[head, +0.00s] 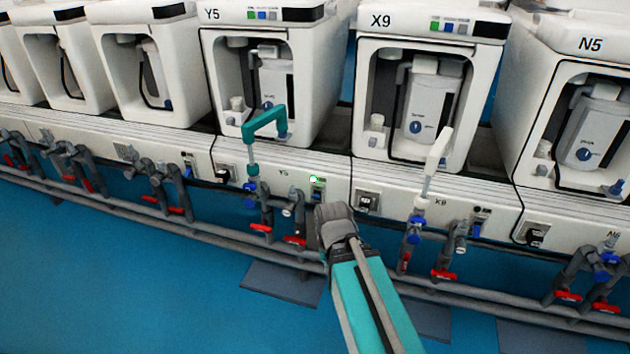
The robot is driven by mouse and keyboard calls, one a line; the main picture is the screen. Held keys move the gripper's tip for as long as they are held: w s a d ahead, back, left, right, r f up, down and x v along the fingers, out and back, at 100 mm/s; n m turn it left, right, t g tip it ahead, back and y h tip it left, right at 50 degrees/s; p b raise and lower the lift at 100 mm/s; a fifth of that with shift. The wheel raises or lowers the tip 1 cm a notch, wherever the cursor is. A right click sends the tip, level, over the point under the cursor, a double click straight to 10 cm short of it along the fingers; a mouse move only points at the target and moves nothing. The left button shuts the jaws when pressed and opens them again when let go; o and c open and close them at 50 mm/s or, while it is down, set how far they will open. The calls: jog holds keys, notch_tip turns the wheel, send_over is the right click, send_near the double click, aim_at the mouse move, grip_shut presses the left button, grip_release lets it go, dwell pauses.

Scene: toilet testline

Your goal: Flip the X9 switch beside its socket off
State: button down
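The X9 machine (430,85) is a white unit right of centre, with its name on the top front. On the panel below it, a small X9 label sits between a dark socket (367,202) on the left and a small dark and blue switch (480,218) on the right. The switch's position is too small to tell. My gripper (332,212) is grey, in front of the panels, left of the X9 socket and just below the Y5 switch (317,191). Its fingers are bunched and foreshortened, so their opening is unclear. Contact cannot be told.
A green light (313,179) glows above the Y5 switch. Grey pipes with red valve handles (444,275) run along the front below the panels. A white lever tap (435,160) stands before X9, a teal one (262,130) before Y5. Blue floor is open at lower left.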

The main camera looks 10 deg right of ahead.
notch_tip(320, 180, up, 9)
jog(key=p, duration=0.7)
